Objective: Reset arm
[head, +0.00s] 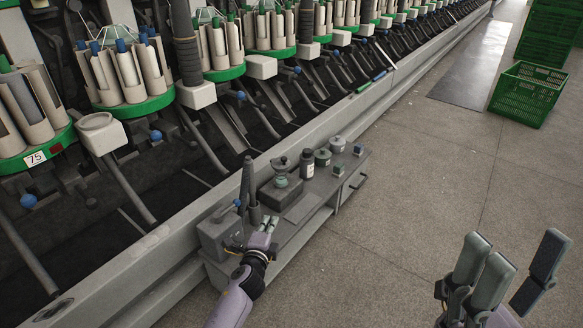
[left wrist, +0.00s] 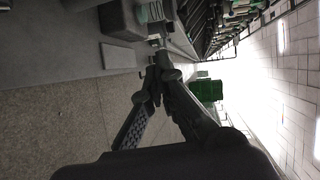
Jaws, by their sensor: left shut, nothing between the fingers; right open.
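My left gripper (head: 267,231) is at the near left end of a grey bench unit in the head view, its fingers shut with nothing between them. In the left wrist view its fingers (left wrist: 160,58) meet near the picture's centre. My right gripper (head: 513,270) is at the lower right of the head view, over the floor. Its fingers are spread open and empty, pointing up. The cone winder (head: 190,240) runs from the lower left to the upper right, with green round trays (head: 135,104) holding grey tubes.
The bench unit (head: 300,211) carries a dark bottle (head: 307,164), small jars and a grey box (head: 219,233) beside my left gripper. Green crates (head: 527,95) stand at the upper right; one also shows in the left wrist view (left wrist: 208,90). The floor (head: 430,170) between is clear.

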